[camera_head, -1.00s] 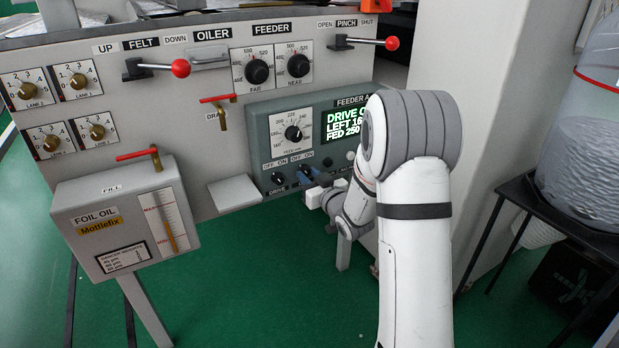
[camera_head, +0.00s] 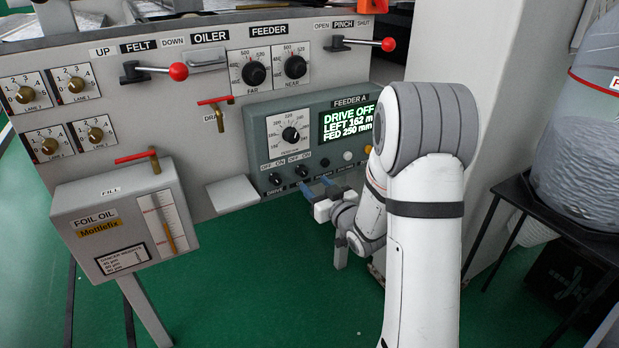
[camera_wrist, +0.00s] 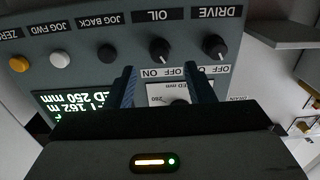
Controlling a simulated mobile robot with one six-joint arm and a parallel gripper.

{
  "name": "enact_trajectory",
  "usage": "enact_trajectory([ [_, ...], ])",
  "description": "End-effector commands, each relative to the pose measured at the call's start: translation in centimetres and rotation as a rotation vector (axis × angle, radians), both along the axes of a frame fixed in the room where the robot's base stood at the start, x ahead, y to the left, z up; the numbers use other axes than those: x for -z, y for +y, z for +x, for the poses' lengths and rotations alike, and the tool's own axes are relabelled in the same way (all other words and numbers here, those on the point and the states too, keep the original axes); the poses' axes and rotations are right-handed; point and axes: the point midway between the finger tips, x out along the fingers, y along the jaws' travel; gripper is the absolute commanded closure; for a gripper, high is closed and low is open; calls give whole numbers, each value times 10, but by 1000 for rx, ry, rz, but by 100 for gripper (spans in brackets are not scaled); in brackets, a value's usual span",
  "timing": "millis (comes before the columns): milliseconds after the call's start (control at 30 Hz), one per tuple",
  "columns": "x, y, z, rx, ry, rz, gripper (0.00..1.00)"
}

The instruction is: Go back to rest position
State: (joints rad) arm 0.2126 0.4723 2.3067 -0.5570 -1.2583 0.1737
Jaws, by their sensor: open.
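My gripper (camera_head: 314,187) is open and empty in the head view, its blue fingers just in front of the lower edge of the Feeder A panel (camera_head: 256,125). In the wrist view, which is upside down, my gripper (camera_wrist: 162,85) has its two fingers spread towards the panel, with nothing between them. The DRIVE knob (camera_wrist: 214,47) and OIL knob (camera_wrist: 160,50) show beyond the fingers. My arm stands on the right side of the head view, bent down towards the panel.
The panel display (camera_head: 348,121) reads DRIVE OFF, LEFT 162 m, FED 250 mm. The foil oil box (camera_head: 75,215) stands at left, and a small shelf (camera_head: 233,193) juts out left of my gripper. A dark table (camera_head: 510,190) stands at right. Green floor is open below.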

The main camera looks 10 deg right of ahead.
Motion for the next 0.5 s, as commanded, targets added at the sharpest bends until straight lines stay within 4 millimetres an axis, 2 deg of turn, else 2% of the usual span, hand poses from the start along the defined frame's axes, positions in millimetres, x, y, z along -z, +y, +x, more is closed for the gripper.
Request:
enact_trajectory([
  [100,-1,-6,-15,1,1,1,52],
  [200,-1,-7,-21,1,0,0,52],
  [500,0,-8,-23,0,0,0,52],
])
